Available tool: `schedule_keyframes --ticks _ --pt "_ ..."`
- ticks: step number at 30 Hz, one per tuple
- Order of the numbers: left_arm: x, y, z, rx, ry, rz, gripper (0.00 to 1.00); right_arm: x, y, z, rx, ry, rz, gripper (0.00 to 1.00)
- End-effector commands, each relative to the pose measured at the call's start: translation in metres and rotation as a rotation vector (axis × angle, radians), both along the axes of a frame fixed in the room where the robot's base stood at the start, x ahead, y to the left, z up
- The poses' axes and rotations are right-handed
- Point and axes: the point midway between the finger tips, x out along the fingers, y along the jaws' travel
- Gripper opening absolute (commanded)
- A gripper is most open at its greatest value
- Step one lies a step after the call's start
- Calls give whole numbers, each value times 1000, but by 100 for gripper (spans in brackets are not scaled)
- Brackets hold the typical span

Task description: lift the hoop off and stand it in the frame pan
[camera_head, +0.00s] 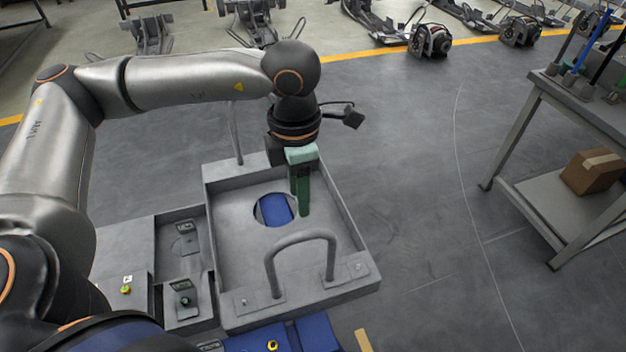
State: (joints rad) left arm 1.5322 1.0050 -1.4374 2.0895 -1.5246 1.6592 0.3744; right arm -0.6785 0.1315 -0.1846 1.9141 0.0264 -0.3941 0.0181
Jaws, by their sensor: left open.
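A grey hoop (302,238) stands upright at the near end of the grey frame pan (348,222), its two feet on small plates. A thin grey upright bar (236,135) rises at the pan's far left corner; my arm hides its top, and I cannot tell whether it belongs to another hoop. My left gripper (300,204) points down over the pan, beyond the near hoop and apart from it. Its green fingers are open, with nothing seen between them. They partly cover the right side of a round hole in the pan floor, where blue shows. My right gripper is not in view.
Grey trays with small fittings (184,290) lie left of the pan, and blue parts (318,334) lie in front. A workbench (566,103) with a cardboard box (592,172) on its lower shelf stands right. The floor between is clear. Other chassis parts line the back.

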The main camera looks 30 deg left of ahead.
Motion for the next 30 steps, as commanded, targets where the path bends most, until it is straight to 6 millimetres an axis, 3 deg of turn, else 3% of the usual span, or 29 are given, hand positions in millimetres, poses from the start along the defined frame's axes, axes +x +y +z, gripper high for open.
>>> schedule_keyframes --ticks 11,25,30 --pt "1 5 -17 18 -8 6 45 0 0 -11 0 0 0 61" --pt "1 5 -72 16 -8 6 45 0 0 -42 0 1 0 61" --pt "1 4 -96 15 -7 5 45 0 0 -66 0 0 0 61"
